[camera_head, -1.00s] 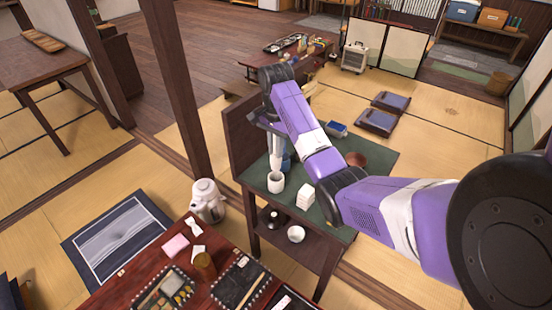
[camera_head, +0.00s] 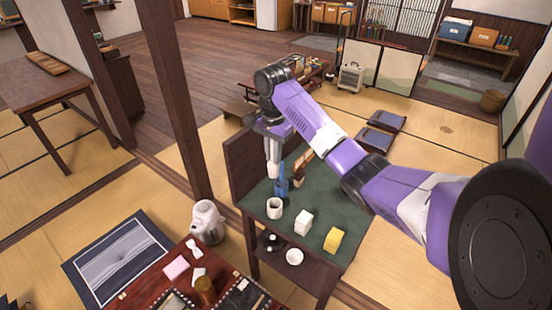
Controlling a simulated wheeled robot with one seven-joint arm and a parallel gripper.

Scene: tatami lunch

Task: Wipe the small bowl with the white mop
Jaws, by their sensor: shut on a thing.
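My gripper (camera_head: 272,160) points down over the back left of the green-topped table (camera_head: 318,205). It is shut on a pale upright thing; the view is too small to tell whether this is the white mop. A blue thing (camera_head: 281,186) stands close beside its lower end; I cannot tell whether they touch. A small white bowl (camera_head: 294,256) sits on the table's lower shelf. A white cup (camera_head: 275,208) stands on the green top in front of my gripper. My arm hides part of the table's right side.
A white block (camera_head: 303,222) and a yellow block (camera_head: 333,240) stand near the table's front. A brown thing (camera_head: 303,163) is behind. A wooden panel (camera_head: 245,165) rises at the left edge, near a wooden post (camera_head: 178,100).

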